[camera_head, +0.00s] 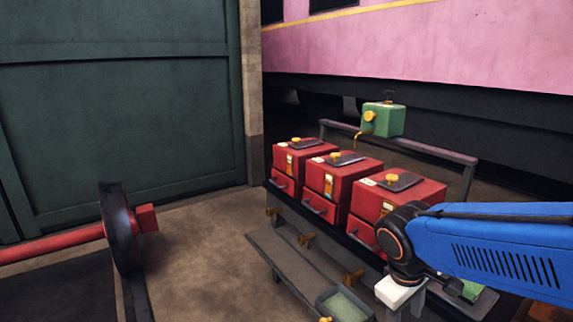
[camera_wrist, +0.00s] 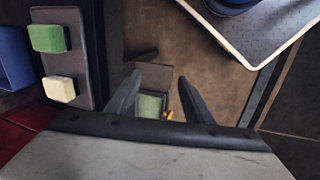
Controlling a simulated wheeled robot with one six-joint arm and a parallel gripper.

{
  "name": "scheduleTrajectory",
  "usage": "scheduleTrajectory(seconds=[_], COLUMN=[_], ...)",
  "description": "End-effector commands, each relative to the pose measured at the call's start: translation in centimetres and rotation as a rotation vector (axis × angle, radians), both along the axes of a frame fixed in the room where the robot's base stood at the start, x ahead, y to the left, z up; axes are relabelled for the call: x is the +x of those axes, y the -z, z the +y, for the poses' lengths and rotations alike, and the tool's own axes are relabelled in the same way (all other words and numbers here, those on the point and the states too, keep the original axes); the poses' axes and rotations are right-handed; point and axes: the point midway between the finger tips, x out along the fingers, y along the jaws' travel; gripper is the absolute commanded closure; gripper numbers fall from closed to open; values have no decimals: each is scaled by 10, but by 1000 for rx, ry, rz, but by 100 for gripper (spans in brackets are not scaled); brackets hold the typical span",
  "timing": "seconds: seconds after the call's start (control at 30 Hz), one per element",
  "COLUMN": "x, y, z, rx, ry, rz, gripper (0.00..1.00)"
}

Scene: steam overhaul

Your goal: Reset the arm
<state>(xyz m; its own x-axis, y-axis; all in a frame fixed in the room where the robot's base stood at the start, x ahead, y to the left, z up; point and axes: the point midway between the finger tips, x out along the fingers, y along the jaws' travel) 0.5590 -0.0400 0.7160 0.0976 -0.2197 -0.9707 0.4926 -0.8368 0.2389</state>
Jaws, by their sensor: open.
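My gripper (camera_wrist: 160,77) shows in the wrist view with its two dark fingers spread apart and nothing between them. A shallow tray with a green inside (camera_wrist: 150,105) lies beyond the fingers, farther down. In the head view my blue arm reaches in from the right, and its dark wrist joint is in front of the rightmost red box (camera_head: 420,192). A pale part of my wrist hangs below that joint; the fingertips are hard to make out there.
Red boxes with yellow knobs (camera_head: 301,150) stand in a row on a dark bench. A green can (camera_head: 383,119) is behind them. A green block (camera_wrist: 49,38) and a cream block (camera_wrist: 60,88) rest on a tray at the wrist view's left. A wheel on a red axle (camera_head: 120,228) stands left; floor between is clear.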

Motion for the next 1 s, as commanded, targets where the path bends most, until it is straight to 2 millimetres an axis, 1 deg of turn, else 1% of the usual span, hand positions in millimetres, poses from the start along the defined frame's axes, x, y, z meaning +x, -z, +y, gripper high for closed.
scheduleTrajectory(seconds=[0.03,0.2,0.4,0.53,0.73,1.0], x=[-6,-26,-48,-59,-68,-69], y=[-5,-18,-32,-40,-45,-45], z=[-5,-17,-26,-28,-30,-30], rx=[30,128,237,294,341,348], ry=[42,174,321,397,457,465], rz=[-30,-122,-239,-303,-359,-365], gripper=[53,53,53,53,53,53])
